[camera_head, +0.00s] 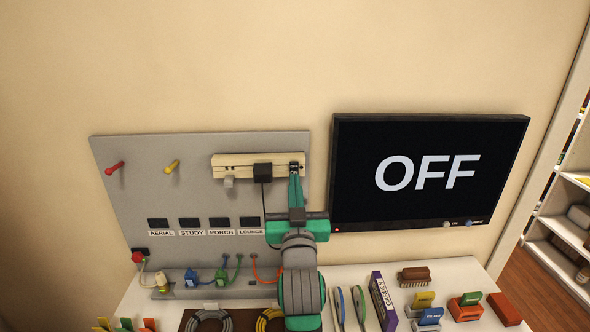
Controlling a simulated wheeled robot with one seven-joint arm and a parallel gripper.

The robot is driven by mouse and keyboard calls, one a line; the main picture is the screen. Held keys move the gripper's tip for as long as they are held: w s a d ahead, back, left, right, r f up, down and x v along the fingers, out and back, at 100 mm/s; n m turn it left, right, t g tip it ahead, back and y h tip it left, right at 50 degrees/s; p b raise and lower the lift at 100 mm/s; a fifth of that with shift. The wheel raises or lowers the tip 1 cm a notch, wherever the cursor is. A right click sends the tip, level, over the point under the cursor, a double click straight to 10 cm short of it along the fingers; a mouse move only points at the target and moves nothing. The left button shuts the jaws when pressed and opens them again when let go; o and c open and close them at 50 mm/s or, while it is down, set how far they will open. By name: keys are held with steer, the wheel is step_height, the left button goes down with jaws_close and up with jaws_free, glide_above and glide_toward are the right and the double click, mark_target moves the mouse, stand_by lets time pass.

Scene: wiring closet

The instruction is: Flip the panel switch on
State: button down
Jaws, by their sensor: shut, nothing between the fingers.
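A grey panel (130,180) is on the wall at left, with a cream strip (245,160) near its top right. A black block (263,172) with a cable is on the strip, and a small light grey piece (229,183) hangs below it at left. My gripper (296,174) is shut and empty, its green fingers pointing up to the dark right end of the strip. The fingertips overlap that end in the picture; I cannot tell if they touch it. No switch shows clearly there, so its position cannot be told. A black screen (350,180) reads OFF.
Red (115,168) and yellow (172,166) knobs stick out from the panel at left. Labelled black sockets (190,222) and coloured cables are lower down. The white table (350,275) holds cable coils, tools, a purple box (384,300) and several small blocks. Shelves (565,230) stand at right.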

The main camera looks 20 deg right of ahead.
steer(key=shift+w+r, duration=0.1)
steer(key=s, duration=0.2)
steer(key=s+a, duration=0.1)
steer(key=s, duration=0.2)
steer(key=shift+s+a, duration=0.3)
steer(key=shift+s, duration=0.05)
stand_by(0.4)
